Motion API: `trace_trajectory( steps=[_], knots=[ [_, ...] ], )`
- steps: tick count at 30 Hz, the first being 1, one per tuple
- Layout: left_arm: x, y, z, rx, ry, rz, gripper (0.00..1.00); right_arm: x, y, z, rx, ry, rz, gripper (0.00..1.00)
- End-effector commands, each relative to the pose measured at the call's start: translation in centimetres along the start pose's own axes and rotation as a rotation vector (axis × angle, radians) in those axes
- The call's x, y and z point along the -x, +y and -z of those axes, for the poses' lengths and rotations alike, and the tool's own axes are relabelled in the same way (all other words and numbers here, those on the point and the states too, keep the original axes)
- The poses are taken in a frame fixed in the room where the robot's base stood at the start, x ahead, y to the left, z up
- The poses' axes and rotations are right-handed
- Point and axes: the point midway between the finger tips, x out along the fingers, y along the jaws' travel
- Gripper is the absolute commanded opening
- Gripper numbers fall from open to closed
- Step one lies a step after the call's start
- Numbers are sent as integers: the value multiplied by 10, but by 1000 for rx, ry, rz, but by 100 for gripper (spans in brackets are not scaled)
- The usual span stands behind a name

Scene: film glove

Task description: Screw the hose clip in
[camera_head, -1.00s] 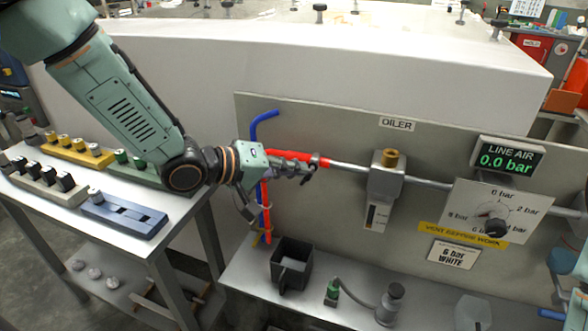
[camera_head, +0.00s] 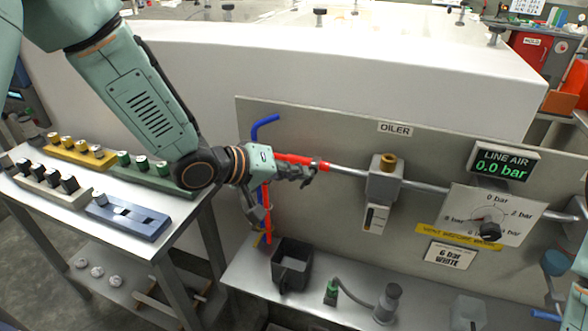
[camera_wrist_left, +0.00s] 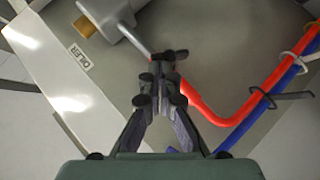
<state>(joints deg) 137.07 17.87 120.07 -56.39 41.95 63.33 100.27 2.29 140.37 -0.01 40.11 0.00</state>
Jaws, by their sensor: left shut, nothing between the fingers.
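A red hose (camera_head: 290,158) is pushed along the board and its end meets the grey metal pipe (camera_head: 346,170); it also shows in the left wrist view (camera_wrist_left: 212,112). The hose clip seems to be the small band (camera_head: 318,163) at that joint; its screw is too small to make out. My left gripper (camera_head: 310,177) is just below the joint, shut and empty. In the left wrist view its closed fingertips (camera_wrist_left: 161,84) cover part of the joint, so I cannot tell whether they touch the clip. My right gripper is not in view.
A blue hose (camera_head: 264,124) runs beside the red one. The oiler (camera_head: 383,184) sits on the pipe right of the joint. The line air display (camera_head: 505,163) reads 0.0 bar. A black open bin (camera_head: 291,265) stands on the shelf below. A side table (camera_head: 190,208) with coloured racks is at left.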

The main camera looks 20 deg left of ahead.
Motion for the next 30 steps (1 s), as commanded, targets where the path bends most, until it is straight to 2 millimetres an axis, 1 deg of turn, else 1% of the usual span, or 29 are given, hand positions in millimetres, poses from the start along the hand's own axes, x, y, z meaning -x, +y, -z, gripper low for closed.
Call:
trace_trajectory(
  steps=[8, 15, 23, 30],
  knots=[
    [0, 6, -1, -75, -4, 74, 0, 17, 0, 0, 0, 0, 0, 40],
    [-2, 12, -3, -208, -5, 203, 0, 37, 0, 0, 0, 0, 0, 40],
    [-4, 15, -6, -352, -5, 346, 0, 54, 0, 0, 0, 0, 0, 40],
    [-6, 15, -7, -342, -3, 342, 0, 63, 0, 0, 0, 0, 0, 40]
  ],
)
